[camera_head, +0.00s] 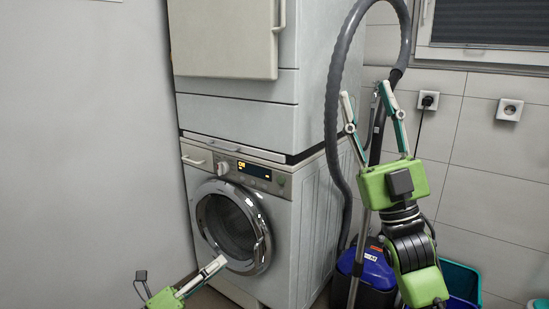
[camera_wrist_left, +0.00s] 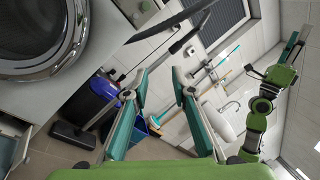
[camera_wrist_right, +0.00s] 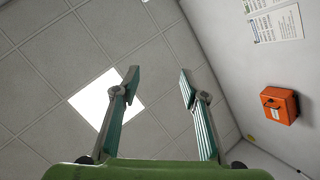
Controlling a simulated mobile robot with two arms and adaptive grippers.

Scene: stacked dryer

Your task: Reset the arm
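My left gripper (camera_head: 218,264) comes in low at the bottom left of the head view, in front of the washing machine (camera_head: 315,225). One finger shows there against the lower edge of the round door (camera_head: 232,228); contact cannot be told. In the left wrist view my left gripper (camera_wrist_left: 160,74) has its fingers apart with nothing between them. My right gripper (camera_head: 365,92) is raised and points up, right of the machines. Its fingers are apart and empty, and the right wrist view shows the same gripper (camera_wrist_right: 159,75) open below the ceiling.
A dryer (camera_head: 238,104) stands on the washer. A blue vacuum cleaner (camera_head: 378,268) with a looped grey hose (camera_head: 332,110) stands behind my right arm. A teal bin (camera_head: 462,278) is at lower right. An orange box (camera_wrist_right: 280,105) is on the wall.

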